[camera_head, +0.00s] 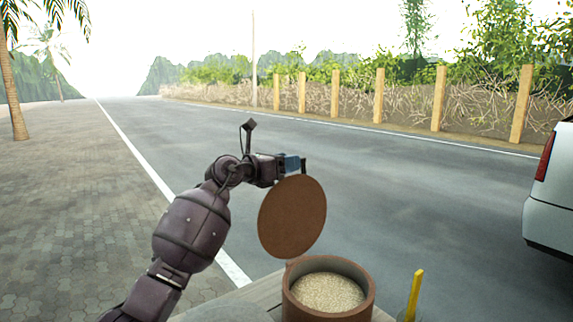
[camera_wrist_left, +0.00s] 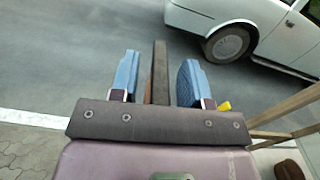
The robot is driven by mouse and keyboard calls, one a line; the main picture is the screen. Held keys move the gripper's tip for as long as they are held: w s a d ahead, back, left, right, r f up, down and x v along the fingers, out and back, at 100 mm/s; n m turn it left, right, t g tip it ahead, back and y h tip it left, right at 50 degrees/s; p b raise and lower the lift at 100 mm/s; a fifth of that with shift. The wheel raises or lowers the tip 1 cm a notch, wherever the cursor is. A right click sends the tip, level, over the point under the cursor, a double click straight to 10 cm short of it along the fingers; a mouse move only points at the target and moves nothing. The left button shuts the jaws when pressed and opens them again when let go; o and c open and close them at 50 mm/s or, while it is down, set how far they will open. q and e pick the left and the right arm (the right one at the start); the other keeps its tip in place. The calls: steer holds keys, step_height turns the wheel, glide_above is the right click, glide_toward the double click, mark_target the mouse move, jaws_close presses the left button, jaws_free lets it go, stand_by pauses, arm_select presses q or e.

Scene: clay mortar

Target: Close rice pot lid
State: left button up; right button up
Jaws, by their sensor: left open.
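The rice pot (camera_head: 367,296) is a round brown clay pot filled with pale grain, open at the top, low in the head view. Its brown disc lid (camera_head: 292,217) stands raised, nearly upright, at the pot's back left edge. My left gripper (camera_head: 297,163) is at the lid's top edge, with its arm coming in from the left. In the left wrist view its two blue fingers (camera_wrist_left: 158,80) are apart, with a dark upright bar between them. I cannot tell whether this bar is the lid's edge or a handle. My right gripper is not in view.
The pot stands on a wooden surface (camera_head: 262,290). A yellow post (camera_head: 414,293) rises just right of the pot. A white vehicle (camera_head: 553,200) is at the far right on the road. The space above the pot's mouth looks clear.

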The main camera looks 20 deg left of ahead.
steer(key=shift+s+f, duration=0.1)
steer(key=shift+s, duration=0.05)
arm_select(q)
jaws_close()
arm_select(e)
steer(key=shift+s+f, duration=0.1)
arm_select(q)
steer(key=shift+s+d+r, duration=0.15)
steer(key=shift+s, duration=0.05)
steer(key=s+d+f+m+p, duration=0.3)
steer(key=s+d+m+p, duration=0.4)
steer(key=d, duration=0.5)
steer(key=shift+s+f+p, duration=0.2)
steer(key=shift+s+p, duration=0.55)
steer(key=shift+s, duration=0.45)
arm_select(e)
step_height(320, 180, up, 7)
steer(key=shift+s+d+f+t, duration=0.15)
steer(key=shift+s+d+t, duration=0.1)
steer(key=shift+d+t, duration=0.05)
arm_select(q)
steer(key=shift+d, duration=0.1)
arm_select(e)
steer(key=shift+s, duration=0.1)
